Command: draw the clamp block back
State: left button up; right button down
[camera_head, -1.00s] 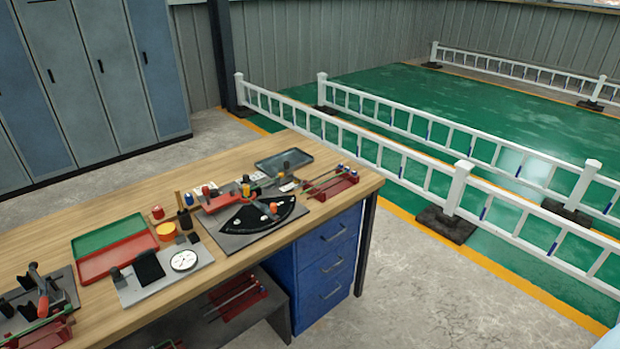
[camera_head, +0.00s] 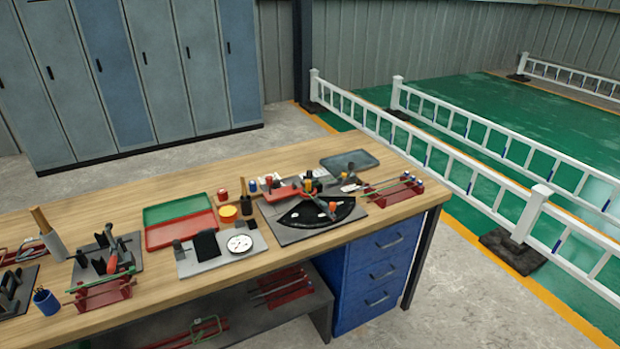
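Several bench fixtures stand on the wooden workbench (camera_head: 362,226); I cannot tell for sure which part is the clamp block. A fixture with a red-handled clamp (camera_head: 112,261) on a grey plate stands at the left. A plate with a black block (camera_head: 206,245) and a white round dial (camera_head: 239,243) lies in the middle. A plate with a black fan-shaped plate (camera_head: 312,211) and a red lever tool (camera_head: 287,193) lies to the right. Neither of my grippers is in view.
A green and red tray (camera_head: 180,230), a yellow disc (camera_head: 228,211), a grey tray (camera_head: 350,160) and red rod racks (camera_head: 397,188) also lie on the bench. Blue drawers (camera_head: 378,270) stand under its right end. White railings (camera_head: 450,165) run behind; lockers (camera_head: 150,75) line the back left.

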aim_at(309, 173)
jog(key=i+l+u, duration=0.1)
jog(key=u, duration=0.4)
jog(key=l+u, duration=0.15)
jog(key=u, duration=0.35)
jog(key=i+l+u, duration=0.2)
jog(key=l, duration=0.15)
jog(key=l+u, duration=0.15)
jog(key=l, duration=0.15)
jog(key=l+u, duration=0.2)
jog(key=l, duration=0.2)
jog(key=l+u, duration=0.1)
jog(key=l, duration=0.45)
jog(key=i+l+u, duration=0.1)
jog(key=l, duration=0.4)
